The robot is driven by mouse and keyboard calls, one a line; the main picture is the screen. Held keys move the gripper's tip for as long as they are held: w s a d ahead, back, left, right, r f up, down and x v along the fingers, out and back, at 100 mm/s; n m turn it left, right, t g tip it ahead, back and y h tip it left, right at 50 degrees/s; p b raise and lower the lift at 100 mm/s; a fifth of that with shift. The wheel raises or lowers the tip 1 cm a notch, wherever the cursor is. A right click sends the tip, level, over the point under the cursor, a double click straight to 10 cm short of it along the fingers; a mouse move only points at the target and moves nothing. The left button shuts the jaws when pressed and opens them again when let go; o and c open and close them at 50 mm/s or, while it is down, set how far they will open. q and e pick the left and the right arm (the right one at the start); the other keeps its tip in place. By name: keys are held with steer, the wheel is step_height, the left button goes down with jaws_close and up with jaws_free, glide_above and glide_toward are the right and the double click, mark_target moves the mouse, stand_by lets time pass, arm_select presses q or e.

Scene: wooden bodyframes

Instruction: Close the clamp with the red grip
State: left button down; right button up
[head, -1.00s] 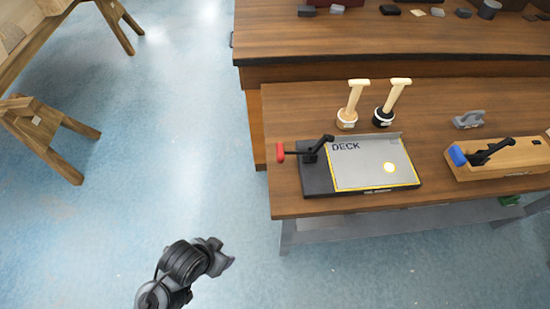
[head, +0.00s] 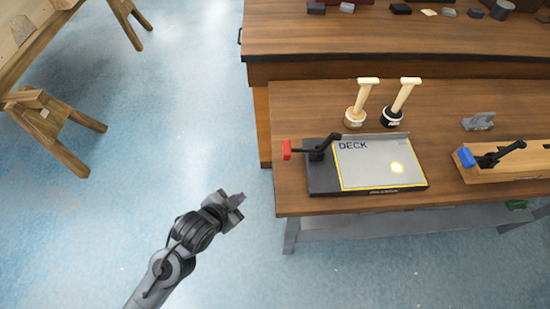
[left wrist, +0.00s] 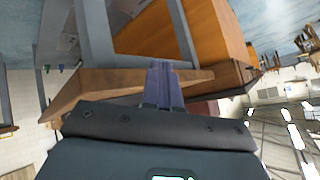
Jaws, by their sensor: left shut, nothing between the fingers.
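The clamp with the red grip (head: 287,149) is mounted at the left side of the board marked DECK (head: 375,160), near the bench's left edge. Its dark lever sticks out to the left, with the red grip at its end. My left gripper (head: 238,198) is shut and empty. It is over the floor, left of the bench and lower in the picture than the red grip, apart from it. In the left wrist view its fingers (left wrist: 163,85) are together, with the bench (left wrist: 120,85) beyond them. My right gripper is not in view.
A second clamp with a blue grip (head: 466,157) stands on a wooden block at the right. Two wooden-handled tools (head: 356,105) (head: 397,105) stand behind the DECK board. A grey tool (head: 478,121) lies behind the blue clamp.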

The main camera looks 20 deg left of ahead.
arm_select(q)
steer(key=w+a+r+m+t+h+b, duration=0.2)
steer(key=w+r+m+t+h+b, duration=0.25)
steer(key=w+r+m+t, duration=1.25)
steer(key=m+g+h+b, duration=1.45)
steer(key=m+h, duration=0.35)
steer(key=m, duration=0.7)
glide_toward(274, 164)
step_height(274, 164, up, 3)
steer(key=shift+g, duration=0.25)
steer(key=b+x, duration=0.1)
steer(key=x, duration=0.9)
steer(key=shift+w+b, duration=0.1)
steer(key=shift+b, duration=0.2)
steer(key=shift+a+r+y+p, duration=0.15)
steer(key=shift+r+y+p, duration=0.3)
steer(key=shift+p, duration=0.25)
